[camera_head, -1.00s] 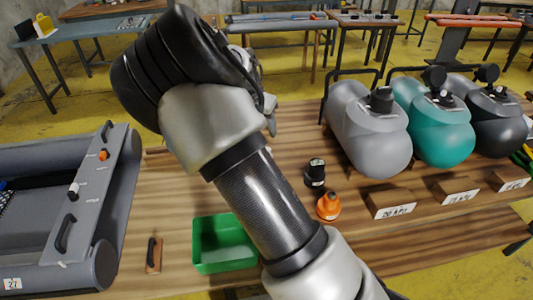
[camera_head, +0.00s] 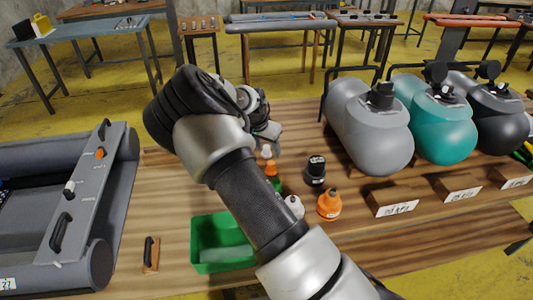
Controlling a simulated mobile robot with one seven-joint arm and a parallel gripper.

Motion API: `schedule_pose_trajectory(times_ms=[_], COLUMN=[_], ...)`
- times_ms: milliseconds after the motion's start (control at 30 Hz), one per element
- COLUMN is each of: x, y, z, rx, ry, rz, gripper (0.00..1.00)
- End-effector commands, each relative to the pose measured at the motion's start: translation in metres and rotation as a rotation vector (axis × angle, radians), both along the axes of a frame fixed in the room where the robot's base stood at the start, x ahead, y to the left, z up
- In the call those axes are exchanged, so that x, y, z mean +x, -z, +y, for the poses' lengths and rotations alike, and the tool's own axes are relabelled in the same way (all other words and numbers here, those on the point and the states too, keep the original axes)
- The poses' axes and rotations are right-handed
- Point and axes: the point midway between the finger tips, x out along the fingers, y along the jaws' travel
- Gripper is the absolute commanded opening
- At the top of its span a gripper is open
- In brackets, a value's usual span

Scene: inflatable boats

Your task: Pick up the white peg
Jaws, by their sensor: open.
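Several small white pieces show, and I cannot tell for certain which is the white peg. A white piece with a dark side (camera_head: 69,188) stands in the grey panel on the boat at the left. A small white-topped piece (camera_head: 266,152) stands above an orange one, just below my gripper in the picture. Another white piece (camera_head: 295,206) is partly hidden behind my arm, beside the orange cone-shaped piece (camera_head: 329,204). My gripper (camera_head: 268,132) is open over the wooden table, partly hidden by my wrist. I see nothing held in it.
A green bin (camera_head: 210,252) and a small block with a dark handle (camera_head: 151,254) are at the table's front. A black piece (camera_head: 315,170) stands right of my arm. Grey, teal and black cylinders (camera_head: 440,135) stand at the right. An orange knob (camera_head: 100,153) is on the boat panel.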

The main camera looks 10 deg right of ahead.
Motion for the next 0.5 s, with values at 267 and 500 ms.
schedule_pose_trajectory(times_ms=[267, 500], x=[0.0004, 0.0004], y=[0.0006, 0.0006], z=[0.0001, 0.0001], rx=[0.000, 0.000], ry=[-0.001, -0.001], rz=[0.000, 0.000], gripper=[0.42, 0.07])
